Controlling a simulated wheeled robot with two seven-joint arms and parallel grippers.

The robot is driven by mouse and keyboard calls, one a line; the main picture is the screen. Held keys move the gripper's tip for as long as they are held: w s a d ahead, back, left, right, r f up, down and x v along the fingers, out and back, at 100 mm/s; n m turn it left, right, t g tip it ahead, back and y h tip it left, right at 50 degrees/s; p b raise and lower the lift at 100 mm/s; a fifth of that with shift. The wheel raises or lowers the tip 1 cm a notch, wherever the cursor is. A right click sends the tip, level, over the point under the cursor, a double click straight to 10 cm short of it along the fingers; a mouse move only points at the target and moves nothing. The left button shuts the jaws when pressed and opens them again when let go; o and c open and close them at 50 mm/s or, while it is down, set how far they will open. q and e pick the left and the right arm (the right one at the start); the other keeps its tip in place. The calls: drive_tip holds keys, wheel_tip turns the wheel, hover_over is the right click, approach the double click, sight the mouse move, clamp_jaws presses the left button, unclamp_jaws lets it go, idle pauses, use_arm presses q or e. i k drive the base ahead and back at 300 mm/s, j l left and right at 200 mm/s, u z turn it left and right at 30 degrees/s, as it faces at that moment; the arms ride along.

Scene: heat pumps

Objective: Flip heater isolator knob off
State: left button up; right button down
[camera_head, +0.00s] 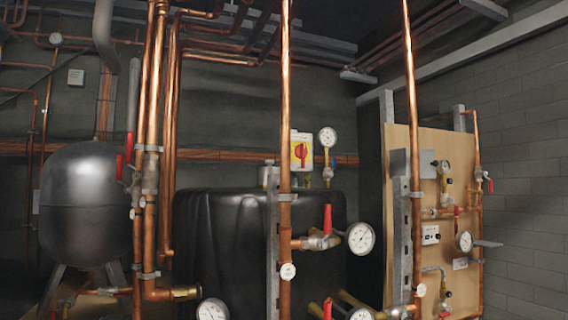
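A red rotary knob on a yellow plate, which looks like an isolator (301,151), is mounted on a light box on the far side, above the black tank. It is small in the head view and its knob setting cannot be made out. Neither of my grippers shows in the head view.
A black tank (235,225) stands behind vertical copper pipes (285,90). A round dark vessel (85,205) is at left. Gauges (361,238) and red-handled valves (327,220) stick out in front. A wooden panel (400,150) with fittings stands at right, before a grey block wall (530,170).

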sight(301, 150)
drive_tip(key=i+l+u, duration=0.15)
drive_tip(key=l, duration=0.15)
drive_tip(key=i+l+u, duration=0.3)
drive_tip(key=l, duration=0.3)
drive_tip(key=i+l+u, duration=0.15)
drive_tip(key=l, duration=0.15)
drive_tip(key=i+l+u, duration=0.15)
drive_tip(key=l, duration=0.2)
drive_tip(key=k, duration=0.05)
